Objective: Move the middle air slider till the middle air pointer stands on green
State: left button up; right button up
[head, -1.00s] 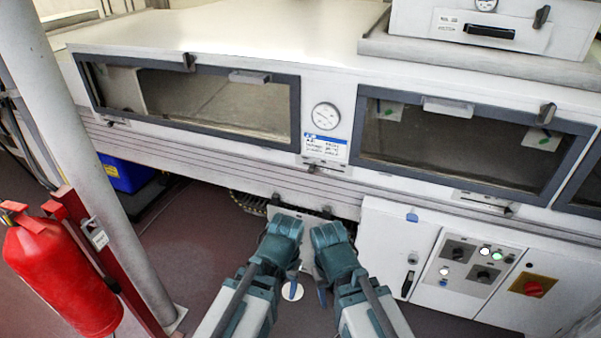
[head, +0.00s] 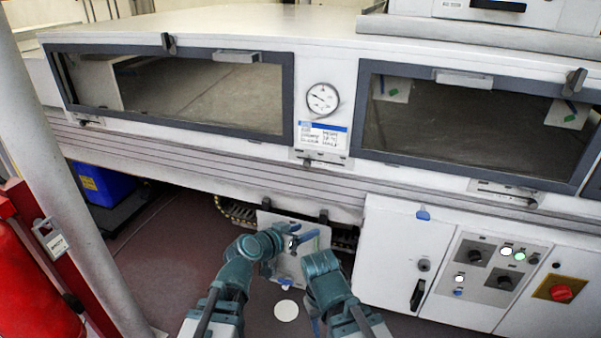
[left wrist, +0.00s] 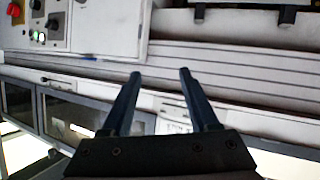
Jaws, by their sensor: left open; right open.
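The middle air slider (head: 307,162) appears to be the small dark knob on a pale slotted plate below the round gauge (head: 322,98) and its blue-topped label. The gauge has a white face and a thin dark needle. No green mark can be made out on it or by the slider, so I cannot tell where the middle air pointer stands. My left gripper (head: 294,244) is below and in front of the slider, apart from it. In the left wrist view it is open and empty (left wrist: 160,74), with the tunnel front beyond. My right gripper (head: 314,322) is lower, its fingers mostly hidden.
Similar slotted plates sit below the left window (head: 90,121) and the right window (head: 505,192). A control cabinet (head: 405,250) stands at the lower right. A grey post (head: 60,170) and a red extinguisher (head: 30,290) are at left. Open floor lies below the tunnel.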

pick_arm(q)
notch_tip(320, 180, up, 6)
jog(key=w+n+t, duration=0.1)
jog(key=w+t, duration=0.2)
jog(key=t, duration=0.1)
jog(key=n+t+y, duration=0.3)
send_near(306, 164)
jog(key=x, duration=0.8)
jog(key=shift+w+d, duration=0.1)
jog(key=shift+w, duration=0.15)
grip_shut()
jog(key=shift+s, duration=0.1)
dwell(0.7)
